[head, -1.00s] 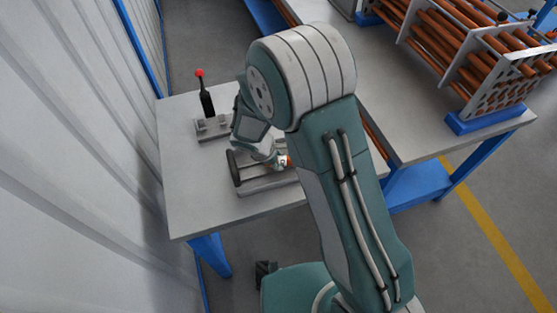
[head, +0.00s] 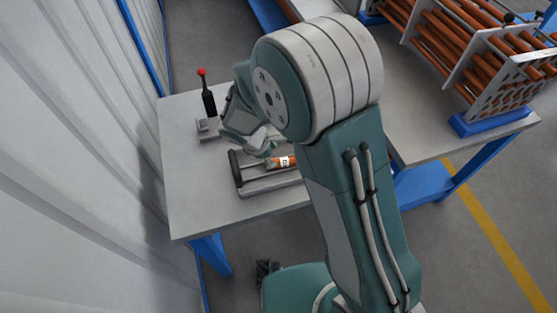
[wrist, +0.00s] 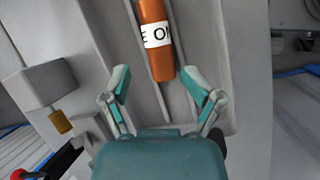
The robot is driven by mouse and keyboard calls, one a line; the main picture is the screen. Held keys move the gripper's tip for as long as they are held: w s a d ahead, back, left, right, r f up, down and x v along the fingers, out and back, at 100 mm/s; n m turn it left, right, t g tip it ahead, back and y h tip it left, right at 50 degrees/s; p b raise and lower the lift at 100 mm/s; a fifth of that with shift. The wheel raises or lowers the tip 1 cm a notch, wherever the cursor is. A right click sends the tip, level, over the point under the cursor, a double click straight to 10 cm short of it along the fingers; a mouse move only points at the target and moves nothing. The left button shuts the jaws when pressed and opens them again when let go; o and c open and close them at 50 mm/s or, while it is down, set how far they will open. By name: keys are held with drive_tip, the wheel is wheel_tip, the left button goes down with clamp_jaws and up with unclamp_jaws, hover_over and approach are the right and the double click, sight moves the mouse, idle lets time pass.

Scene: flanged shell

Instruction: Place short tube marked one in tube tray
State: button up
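The short tube (head: 284,162) is orange-brown with a white label. In the head view it lies in the grey tube tray (head: 262,190) on the near table, its right part hidden behind my arm. In the wrist view the tube (wrist: 159,62) lies lengthwise between the rails of the tray (wrist: 192,118), and its label shows part of "E ON". My gripper (wrist: 162,88) is open and empty, its teal fingers spread apart on either side of the line of the tube, just short of its near end. In the head view my gripper (head: 264,148) is above and behind the tray, partly hidden.
A fixture with a black lever and red knob (head: 202,72) stands behind the tray on the table (head: 185,185). A rack of long copper tubes (head: 475,50) stands on the table at right. A corrugated wall (head: 75,150) runs along the left. The table's left front is clear.

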drive_tip(key=v, duration=0.6)
drive_tip(key=s+d+r+m+y, duration=0.1)
drive_tip(key=s+d+r+m, duration=0.3)
drive_tip(key=r, duration=0.3)
drive_tip(key=s+d+r+m+y, duration=0.1)
drive_tip(key=d+r+m+y, duration=0.1)
drive_tip(key=d+r+m, duration=0.35)
drive_tip(key=s+d+r+m+t+y, duration=0.1)
drive_tip(key=s+d+r+m+t, duration=0.2)
drive_tip(key=s+d+r+m, duration=0.5)
drive_tip(key=s, duration=0.3)
drive_tip(key=shift+s+y, duration=0.3)
drive_tip(key=shift+s, duration=0.1)
drive_tip(key=shift+r, duration=0.15)
